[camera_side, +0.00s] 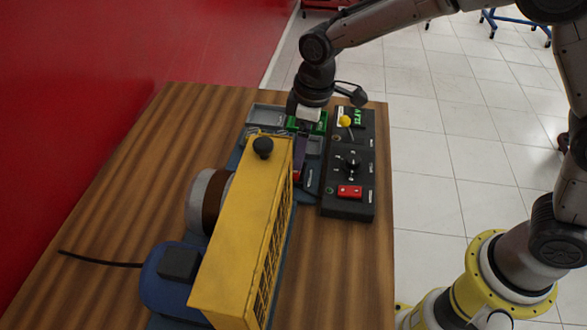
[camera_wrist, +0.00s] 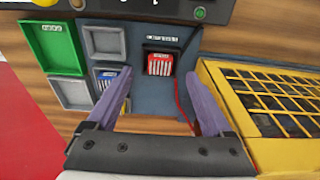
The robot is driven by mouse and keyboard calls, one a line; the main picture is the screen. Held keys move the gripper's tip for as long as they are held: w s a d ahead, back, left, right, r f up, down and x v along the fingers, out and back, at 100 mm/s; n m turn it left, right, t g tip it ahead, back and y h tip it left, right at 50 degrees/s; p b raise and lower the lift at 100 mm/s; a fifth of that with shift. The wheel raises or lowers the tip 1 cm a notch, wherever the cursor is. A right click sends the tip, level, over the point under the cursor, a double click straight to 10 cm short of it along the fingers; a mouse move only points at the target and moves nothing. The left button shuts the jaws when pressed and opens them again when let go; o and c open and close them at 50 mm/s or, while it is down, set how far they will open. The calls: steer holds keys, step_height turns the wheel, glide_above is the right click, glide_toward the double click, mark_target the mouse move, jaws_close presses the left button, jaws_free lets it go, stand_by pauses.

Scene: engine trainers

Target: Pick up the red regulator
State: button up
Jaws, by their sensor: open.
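The red regulator (camera_wrist: 159,63), a small red block with pale ribs in a dark frame, sits on the blue-grey board in the wrist view. In the side view only a small red part of it (camera_side: 297,176) shows beside the yellow housing. My gripper (camera_wrist: 158,77) is open, its two purple fingers spread and nothing between them. The regulator appears beyond the fingertips, in line with the gap. In the side view my gripper (camera_side: 301,152) points down over the board, partly covering it; its height above the regulator is hard to tell.
The yellow grilled housing (camera_wrist: 275,105) stands close on the right in the wrist view. A blue ribbed block (camera_wrist: 107,77), green part (camera_wrist: 52,47) and grey trays (camera_wrist: 103,41) lie left. A thin red wire (camera_wrist: 178,97) runs below the regulator. A black control box (camera_side: 350,165) stands alongside.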

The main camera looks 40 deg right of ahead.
steer(key=shift+w+a+f, duration=0.15)
steer(key=shift+a+f, duration=0.05)
steer(key=shift+f, duration=0.65)
steer(key=shift+w+a+f, duration=0.2)
steer(key=shift+f, duration=0.65)
steer(key=shift+w+a+f, duration=0.15)
steer(key=shift+a+f, duration=0.05)
steer(key=shift+f, duration=0.65)
jaws_close()
steer(key=shift+r, duration=0.15)
